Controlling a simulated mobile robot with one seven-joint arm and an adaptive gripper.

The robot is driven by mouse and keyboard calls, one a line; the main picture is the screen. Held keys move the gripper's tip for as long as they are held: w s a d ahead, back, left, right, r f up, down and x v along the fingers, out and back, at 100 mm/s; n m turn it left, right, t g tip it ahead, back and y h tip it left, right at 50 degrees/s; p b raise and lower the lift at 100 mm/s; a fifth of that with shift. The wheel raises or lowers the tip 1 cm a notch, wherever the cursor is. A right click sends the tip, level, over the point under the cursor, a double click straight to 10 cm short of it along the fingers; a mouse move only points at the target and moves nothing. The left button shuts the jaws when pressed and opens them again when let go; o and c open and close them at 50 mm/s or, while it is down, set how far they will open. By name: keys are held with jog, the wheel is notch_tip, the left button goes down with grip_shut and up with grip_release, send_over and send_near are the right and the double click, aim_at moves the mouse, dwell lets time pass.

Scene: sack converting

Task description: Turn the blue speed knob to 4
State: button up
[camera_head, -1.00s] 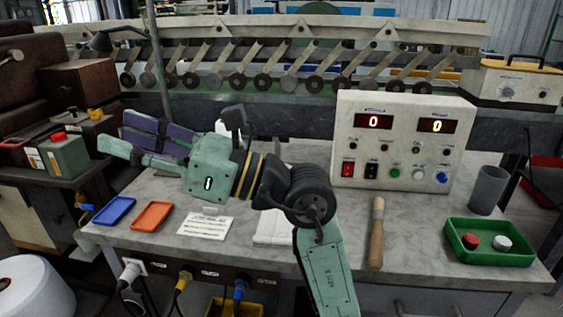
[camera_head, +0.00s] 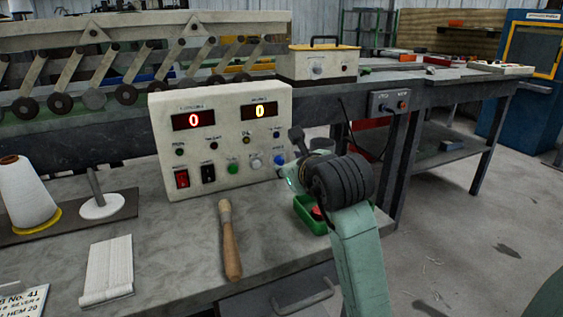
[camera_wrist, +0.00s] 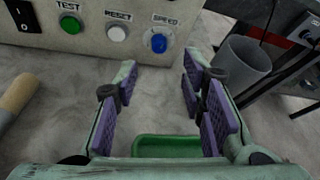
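The blue speed knob (camera_head: 279,160) is at the lower right of the cream control box (camera_head: 222,105). In the wrist view the knob (camera_wrist: 158,43) sits under the SPEED label, beyond and between my fingers. My gripper (camera_wrist: 160,82) is open, with purple pads apart and nothing between them. It is short of the panel and not touching the knob. The two displays read 0. The knob's setting cannot be read.
A green tray (camera_wrist: 165,146) lies below my gripper. A grey cup (camera_wrist: 243,64) stands close to the right finger. The white RESET button (camera_wrist: 117,33) and green TEST button (camera_wrist: 70,24) are left of the knob. A wooden-handled tool (camera_head: 229,240) lies before the box.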

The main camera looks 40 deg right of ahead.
aim_at(281, 161)
jog(key=x, duration=0.7)
jog(key=shift+w+p, duration=0.15)
jog(key=shift+p, duration=0.25)
jog(key=shift+c, duration=0.3)
grip_shut()
